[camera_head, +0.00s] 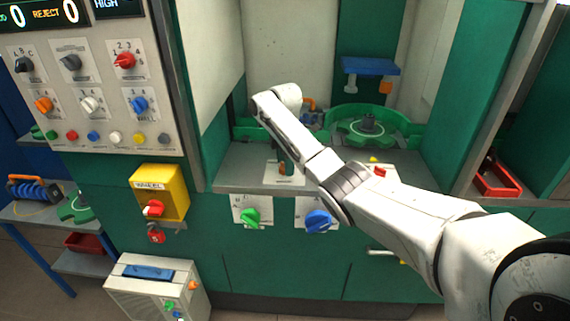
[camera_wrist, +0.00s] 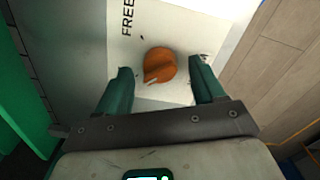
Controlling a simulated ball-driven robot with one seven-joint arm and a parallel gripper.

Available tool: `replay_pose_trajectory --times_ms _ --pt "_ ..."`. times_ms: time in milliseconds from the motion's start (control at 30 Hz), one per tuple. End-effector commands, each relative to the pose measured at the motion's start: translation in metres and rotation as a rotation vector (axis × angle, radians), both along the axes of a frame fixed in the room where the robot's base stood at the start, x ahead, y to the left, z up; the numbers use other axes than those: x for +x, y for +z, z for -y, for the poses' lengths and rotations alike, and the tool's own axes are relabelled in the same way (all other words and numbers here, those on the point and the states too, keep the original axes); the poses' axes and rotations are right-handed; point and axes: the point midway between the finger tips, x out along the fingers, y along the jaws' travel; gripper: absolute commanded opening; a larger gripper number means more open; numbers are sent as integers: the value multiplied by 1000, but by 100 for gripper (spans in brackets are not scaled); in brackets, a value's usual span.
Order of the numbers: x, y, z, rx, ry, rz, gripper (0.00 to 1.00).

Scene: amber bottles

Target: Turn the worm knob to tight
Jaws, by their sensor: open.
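The worm knob is an orange round knob (camera_wrist: 160,65) with a pale pointer mark, on a white plate (camera_wrist: 150,25) in the wrist view. The plate carries the word FREE at its upper left; a tight mark cannot be read. My gripper (camera_wrist: 161,68) is open, with one green finger on each side of the knob. Whether the fingers touch it cannot be told. In the head view my gripper (camera_head: 284,158) points down at the small white plate (camera_head: 297,179) on the grey ledge, and the arm hides part of it.
A green round fixture (camera_head: 368,130) stands on the ledge to the right. Below the ledge are a green knob (camera_head: 251,217) and a blue knob (camera_head: 318,220). A panel of several knobs (camera_head: 90,90) and a yellow switch box (camera_head: 160,190) are at left.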

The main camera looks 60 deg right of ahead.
Motion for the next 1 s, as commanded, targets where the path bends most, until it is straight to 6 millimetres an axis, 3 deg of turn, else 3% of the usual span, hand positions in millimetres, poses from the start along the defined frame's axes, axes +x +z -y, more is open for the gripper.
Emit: replay_pose_trajectory --times_ms 433,633,1000 --pt "0 88 0 -1 0 1 68" --pt "1 98 0 -2 1 2 68" --pt "1 99 0 -1 1 3 68"
